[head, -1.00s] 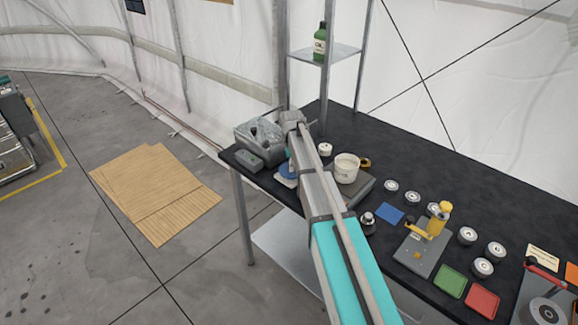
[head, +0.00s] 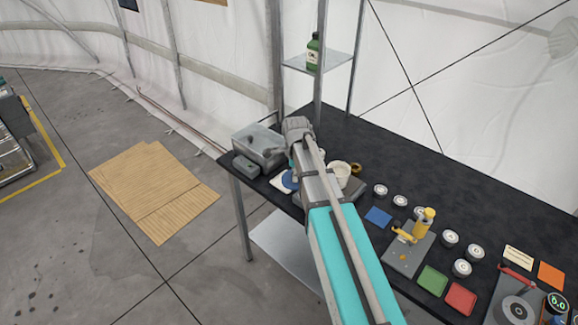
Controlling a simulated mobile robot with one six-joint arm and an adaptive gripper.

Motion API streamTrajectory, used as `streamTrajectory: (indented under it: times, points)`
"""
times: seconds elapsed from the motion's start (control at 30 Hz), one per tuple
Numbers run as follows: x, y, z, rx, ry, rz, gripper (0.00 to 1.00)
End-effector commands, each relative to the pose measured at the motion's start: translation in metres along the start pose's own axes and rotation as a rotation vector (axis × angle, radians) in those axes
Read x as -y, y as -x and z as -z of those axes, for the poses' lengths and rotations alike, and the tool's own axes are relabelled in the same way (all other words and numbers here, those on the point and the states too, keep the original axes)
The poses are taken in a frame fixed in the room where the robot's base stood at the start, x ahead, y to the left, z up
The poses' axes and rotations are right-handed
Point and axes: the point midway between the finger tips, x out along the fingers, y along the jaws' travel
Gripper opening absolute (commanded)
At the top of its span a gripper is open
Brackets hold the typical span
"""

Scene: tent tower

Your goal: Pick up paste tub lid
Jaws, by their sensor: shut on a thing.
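The white paste tub (head: 342,172) stands on the black table, its near left side covered by my arm. I cannot make out its lid for certain. A blue round thing (head: 288,181) lies on a white pad just left of my arm and is partly covered by it; I cannot tell what it is. My arm crosses the middle of the head view, and its grey joint (head: 298,126) is at the far end. My gripper does not show; it is likely behind the arm.
A grey metal box (head: 259,146) stands at the table's left corner. Several round tins (head: 400,201), a yellow bottle (head: 424,220), green (head: 432,280) and red (head: 460,298) squares lie to the right. A shelf holds a green bottle (head: 313,54).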

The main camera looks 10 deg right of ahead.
Motion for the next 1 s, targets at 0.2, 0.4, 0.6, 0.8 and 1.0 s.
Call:
streamTrajectory:
  times: [0.2, 0.4, 0.6, 0.8, 1.0]
  points:
    - [-0.018, 0.009, 0.004, 0.0, 0.0, 0.0, 0.09]
    - [-0.021, 0.01, 0.004, 0.0, 0.0, 0.0, 0.09]
    - [-0.021, 0.009, 0.004, 0.0, 0.0, 0.0, 0.09]
    - [-0.021, 0.009, 0.004, 0.0, 0.0, 0.0, 0.09]
    - [-0.021, 0.007, 0.004, 0.0, 0.0, 0.0, 0.09]
